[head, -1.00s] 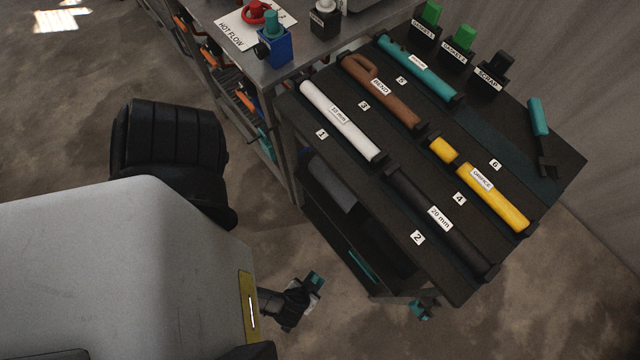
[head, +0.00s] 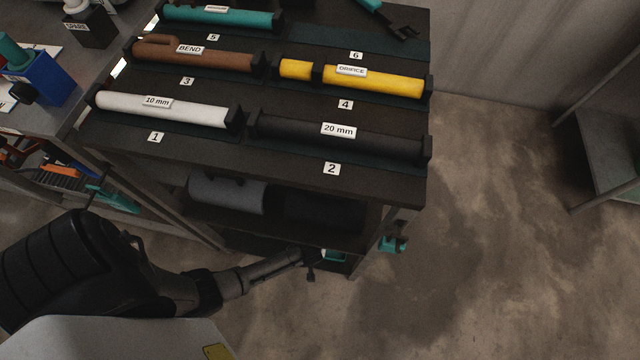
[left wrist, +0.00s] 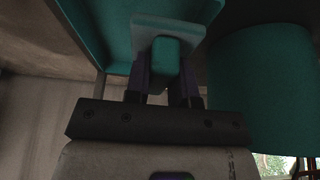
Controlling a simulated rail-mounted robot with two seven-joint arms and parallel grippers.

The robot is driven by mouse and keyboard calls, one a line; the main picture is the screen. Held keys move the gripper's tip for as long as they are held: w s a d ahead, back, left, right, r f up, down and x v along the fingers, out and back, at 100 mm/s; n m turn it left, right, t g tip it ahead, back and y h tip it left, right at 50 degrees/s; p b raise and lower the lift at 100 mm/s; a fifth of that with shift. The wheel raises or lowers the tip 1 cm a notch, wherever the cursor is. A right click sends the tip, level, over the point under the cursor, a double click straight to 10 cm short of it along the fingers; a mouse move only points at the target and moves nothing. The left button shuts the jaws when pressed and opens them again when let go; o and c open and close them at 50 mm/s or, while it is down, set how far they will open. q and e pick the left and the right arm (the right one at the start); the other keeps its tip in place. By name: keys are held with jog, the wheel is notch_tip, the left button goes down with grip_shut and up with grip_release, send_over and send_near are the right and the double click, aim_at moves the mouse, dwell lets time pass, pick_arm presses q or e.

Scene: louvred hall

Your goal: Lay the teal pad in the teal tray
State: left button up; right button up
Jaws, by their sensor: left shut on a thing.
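In the left wrist view my left gripper (left wrist: 165,85) is shut on the teal grip of the teal pad (left wrist: 165,55), whose paler plate lies just beyond the fingertips. A broad teal surface (left wrist: 100,30), seemingly the teal tray, fills the upper left close behind the pad; I cannot tell whether they touch. In the head view my left gripper (head: 308,264) is at the lower front of the black rack. A small teal patch (head: 335,256) shows beside it; I cannot tell whether it is pad or tray. My right gripper is not in view.
A large teal cylinder (left wrist: 260,85) is close on the right in the wrist view. The rack top (head: 215,150) holds labelled tubes above my gripper. A grey roll (head: 228,192) lies on its lower shelf. A teal fitting (head: 392,244) is by the rack's right leg.

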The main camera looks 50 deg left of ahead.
pick_arm(q)
jog(key=w+a+f+b, duration=0.1)
jog(key=w+a+f, duration=0.1)
jog(key=w+f+b, duration=0.1)
jog(key=w, duration=0.1)
jog(key=shift+a+f+b, duration=0.15)
jog(key=shift+a+b, duration=0.2)
jog(key=shift+a, duration=0.05)
jog(key=shift+w+a+f+b, duration=0.3)
jog(key=shift+w+b, duration=0.1)
jog(key=shift+w, duration=0.2)
notch_tip(320, 180, down, 4)
jog(key=b, duration=0.3)
jog(key=shift+b, duration=0.35)
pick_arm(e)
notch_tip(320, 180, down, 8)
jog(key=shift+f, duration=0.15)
pick_arm(q)
jog(key=shift+f, duration=0.1)
jog(key=o, duration=0.9)
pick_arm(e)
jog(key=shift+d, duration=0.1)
